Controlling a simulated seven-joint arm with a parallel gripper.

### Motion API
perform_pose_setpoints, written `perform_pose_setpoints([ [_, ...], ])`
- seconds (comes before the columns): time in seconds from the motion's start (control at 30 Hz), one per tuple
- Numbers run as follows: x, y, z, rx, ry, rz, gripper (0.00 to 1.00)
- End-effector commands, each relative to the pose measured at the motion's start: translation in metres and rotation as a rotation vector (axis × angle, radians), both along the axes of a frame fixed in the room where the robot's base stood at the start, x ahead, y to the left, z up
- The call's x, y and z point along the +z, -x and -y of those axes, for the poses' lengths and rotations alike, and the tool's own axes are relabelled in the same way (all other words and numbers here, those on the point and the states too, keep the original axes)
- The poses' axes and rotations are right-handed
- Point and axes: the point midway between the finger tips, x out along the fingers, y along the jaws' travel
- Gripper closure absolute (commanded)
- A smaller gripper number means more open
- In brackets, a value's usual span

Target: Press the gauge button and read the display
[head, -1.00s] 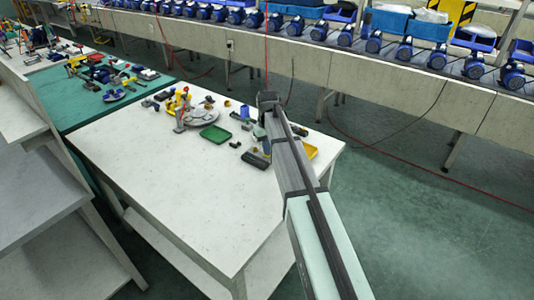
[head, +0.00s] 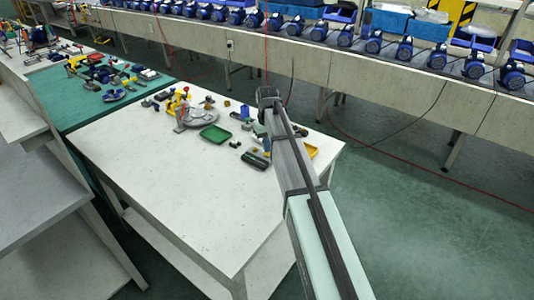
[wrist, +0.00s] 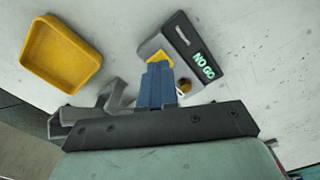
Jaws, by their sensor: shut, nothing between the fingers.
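The gauge (wrist: 158,42) is a grey and dark block lying on the white table. Its dark display (wrist: 203,65) shows "NO GO" in lit green letters. In the head view the gauge (head: 256,160) sits near the table's far right edge, beside my arm. My gripper (wrist: 158,84) is shut and empty, its blue fingers in front of the gauge's near end. A yellow piece (wrist: 160,58) shows at the fingertips; I cannot tell whether they touch. A small gold round part (wrist: 185,86) shows just right of the fingers. The button is not clearly identifiable.
A yellow tray (wrist: 61,54) lies left of the gauge in the wrist view. A green tray (head: 215,134), a grey round plate (head: 201,114) and small parts stand nearby on the table (head: 185,190). The table's front is clear. A conveyor with blue pumps runs behind.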

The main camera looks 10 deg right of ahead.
Motion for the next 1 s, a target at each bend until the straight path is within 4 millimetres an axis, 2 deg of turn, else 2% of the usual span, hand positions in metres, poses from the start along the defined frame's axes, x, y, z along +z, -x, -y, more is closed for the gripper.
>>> perform_pose_setpoints([
  [0.6, 0.046, 0.000, 0.000, 0.000, 0.000, 0.000, 1.00],
  [1.0, 0.047, 0.000, 0.000, 0.000, 0.000, 0.000, 1.00],
])
